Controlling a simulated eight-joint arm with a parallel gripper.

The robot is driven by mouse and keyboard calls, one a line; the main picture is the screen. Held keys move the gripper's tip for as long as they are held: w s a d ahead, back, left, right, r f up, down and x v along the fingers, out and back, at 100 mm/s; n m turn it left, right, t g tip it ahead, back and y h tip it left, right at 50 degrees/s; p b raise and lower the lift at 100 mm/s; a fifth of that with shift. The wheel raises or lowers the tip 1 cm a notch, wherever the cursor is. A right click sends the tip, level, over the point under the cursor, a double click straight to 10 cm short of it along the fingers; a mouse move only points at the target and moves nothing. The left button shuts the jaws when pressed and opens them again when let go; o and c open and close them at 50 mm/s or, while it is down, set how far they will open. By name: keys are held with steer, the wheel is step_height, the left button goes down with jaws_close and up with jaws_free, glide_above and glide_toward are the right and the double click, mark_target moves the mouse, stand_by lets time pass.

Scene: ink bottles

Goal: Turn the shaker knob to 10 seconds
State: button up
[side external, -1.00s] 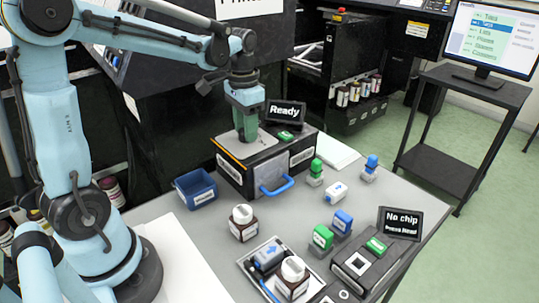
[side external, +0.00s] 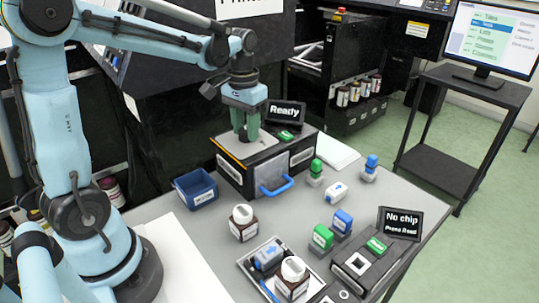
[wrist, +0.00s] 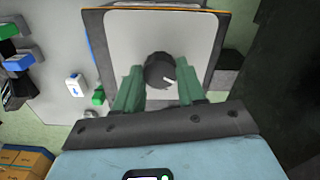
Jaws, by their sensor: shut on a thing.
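The shaker is a black box (side external: 231,172) with a pale grey top plate, a clear front and a blue handle (side external: 277,187). Its round dark knob (wrist: 159,70) shows in the wrist view, on the grey top plate (wrist: 118,40). A white pointer mark on the knob points to the lower right in that view; no second marks are readable. My gripper (wrist: 160,78) points down with its green fingers on either side of the knob, shut on it. In the side external view my gripper (side external: 246,134) is over the top plate and the knob is hidden.
A "Ready" screen (side external: 286,113) stands close behind the shaker. A blue bin (side external: 195,188) is to its left. A bottle with a white cap (side external: 242,222), a tray (side external: 250,258) and several green and blue items stand in front. A "No chip" screen (side external: 400,223) is at the right.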

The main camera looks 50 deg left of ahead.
mark_target(246, 131)
steer(key=o, duration=1.1)
steer(key=shift+c, duration=0.2)
steer(key=shift+r, duration=0.15)
step_height(246, 131, up, 12)
steer(key=s+d+f+m+t, duration=0.2)
steer(key=s+d+f+t, duration=0.5)
steer(key=d+f, duration=0.3)
steer(key=shift+s+f, duration=0.45)
